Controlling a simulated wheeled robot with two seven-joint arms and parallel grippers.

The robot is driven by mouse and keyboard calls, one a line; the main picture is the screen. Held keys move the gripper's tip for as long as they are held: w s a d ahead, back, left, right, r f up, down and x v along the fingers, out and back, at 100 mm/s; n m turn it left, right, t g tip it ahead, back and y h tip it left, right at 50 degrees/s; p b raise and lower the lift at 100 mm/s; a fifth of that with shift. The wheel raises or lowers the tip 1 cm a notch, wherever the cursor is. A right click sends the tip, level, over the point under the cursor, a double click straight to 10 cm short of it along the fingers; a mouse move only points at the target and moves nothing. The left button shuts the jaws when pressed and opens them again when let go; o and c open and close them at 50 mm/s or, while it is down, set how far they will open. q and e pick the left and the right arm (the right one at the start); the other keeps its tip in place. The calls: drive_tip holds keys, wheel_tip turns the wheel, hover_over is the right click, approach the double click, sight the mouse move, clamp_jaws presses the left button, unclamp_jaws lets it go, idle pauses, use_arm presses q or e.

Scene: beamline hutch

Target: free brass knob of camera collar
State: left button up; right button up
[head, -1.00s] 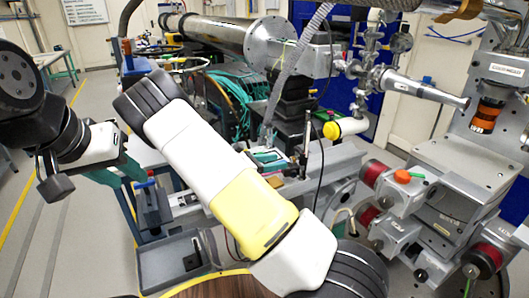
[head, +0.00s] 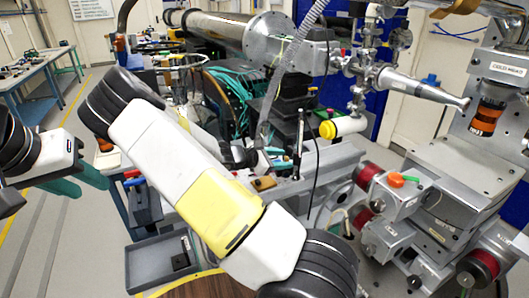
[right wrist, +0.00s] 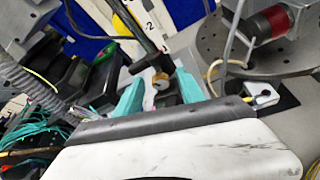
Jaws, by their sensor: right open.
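In the right wrist view, my right gripper (right wrist: 158,92) is open, its two teal fingers apart. A small yellowish, brass-like piece with a pale round face (right wrist: 160,82) shows between and beyond the fingertips, below a dark rod. I cannot tell whether it is the brass knob or whether a finger touches it. In the head view, my right forearm runs behind its own upper arm, and the fingers are not clear. A brass-coloured block (head: 263,183) lies near there on the bench. My left gripper (head: 80,181) has its teal fingers apart and empty, at the far left. The camera collar is not clearly identifiable.
A yellow-capped cylinder (head: 340,127) and a steel pipe (head: 420,86) stand beyond the bench. A metal stage with an orange knob (head: 397,180) is at right. A grey tray (head: 150,275) sits low at left. Green cables (head: 228,95) hang behind.

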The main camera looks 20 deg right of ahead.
drive_tip(key=shift+d+f, duration=0.1)
drive_tip(key=shift+d, duration=0.15)
clamp_jaws()
drive_tip(key=shift+w, duration=0.1)
drive_tip(key=n+g, duration=0.2)
drive_tip(key=n, duration=0.1)
drive_tip(key=shift+w+g, duration=0.2)
drive_tip(key=shift+g, duration=0.1)
drive_tip(key=n, duration=0.1)
drive_tip(key=n+g, duration=0.2)
drive_tip(key=n, duration=0.1)
drive_tip(key=shift+w+h, duration=0.25)
drive_tip(key=shift+h, duration=0.15)
drive_tip(key=shift+n, duration=0.3)
